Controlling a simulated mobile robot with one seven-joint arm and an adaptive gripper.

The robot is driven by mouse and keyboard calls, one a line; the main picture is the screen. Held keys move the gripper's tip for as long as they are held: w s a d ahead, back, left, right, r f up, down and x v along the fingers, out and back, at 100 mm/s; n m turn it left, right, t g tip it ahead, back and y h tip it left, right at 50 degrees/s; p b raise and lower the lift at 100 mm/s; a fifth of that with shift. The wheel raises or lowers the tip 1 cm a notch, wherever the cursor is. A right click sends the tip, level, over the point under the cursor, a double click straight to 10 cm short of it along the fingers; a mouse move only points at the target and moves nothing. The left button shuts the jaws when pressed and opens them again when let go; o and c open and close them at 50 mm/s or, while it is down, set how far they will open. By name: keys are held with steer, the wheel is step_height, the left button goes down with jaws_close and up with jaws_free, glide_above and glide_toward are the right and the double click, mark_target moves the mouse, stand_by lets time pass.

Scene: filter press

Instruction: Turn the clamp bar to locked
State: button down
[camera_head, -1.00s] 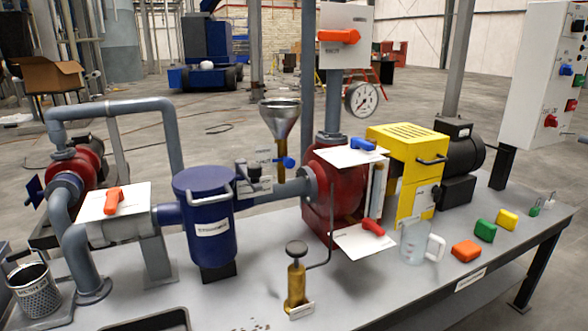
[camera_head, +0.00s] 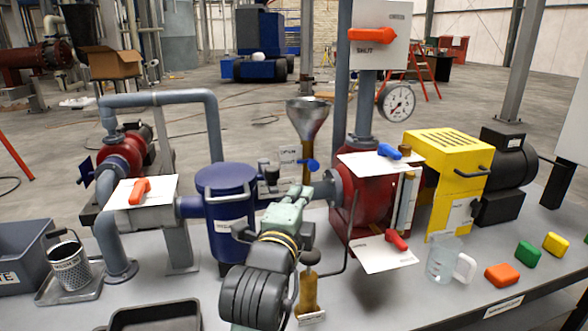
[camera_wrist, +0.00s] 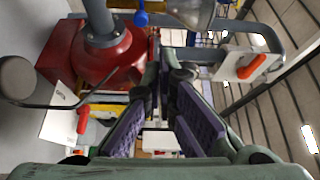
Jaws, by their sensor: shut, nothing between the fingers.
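That bar looks like the clamp bar; I cannot read any locked mark. My gripper (camera_head: 303,190) is shut and empty, to the right of the pot and in front of the pipe to the red pump. It appears apart from the bar. My arm hides part of the pot's lower right side. In the wrist view my fingers (camera_wrist: 167,80) point away from the camera; I cannot make out the bar there.
The funnel (camera_head: 307,125), blue valve handle (camera_head: 309,164) and red pump (camera_head: 365,205) are close to my gripper. A brass hand pump (camera_head: 308,285) stands in front. An orange handle (camera_head: 139,190) on a white plate lies left of the pot. A clear jug (camera_head: 443,258) stands at right.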

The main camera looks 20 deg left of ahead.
mark_target(268, 171)
steer(key=w+a+p, duration=0.3)
steer(key=w+a, duration=0.1)
steer(key=w, duration=0.2)
steer(key=shift+w+a+p, duration=0.2)
steer(key=shift+w+p, duration=0.15)
steer(key=shift+p, duration=0.05)
steer(key=shift+f, duration=0.1)
steer(key=shift+s+a+m+h+b, duration=0.35)
steer(key=shift+h+b, duration=0.25)
steer(key=shift+h, duration=0.1)
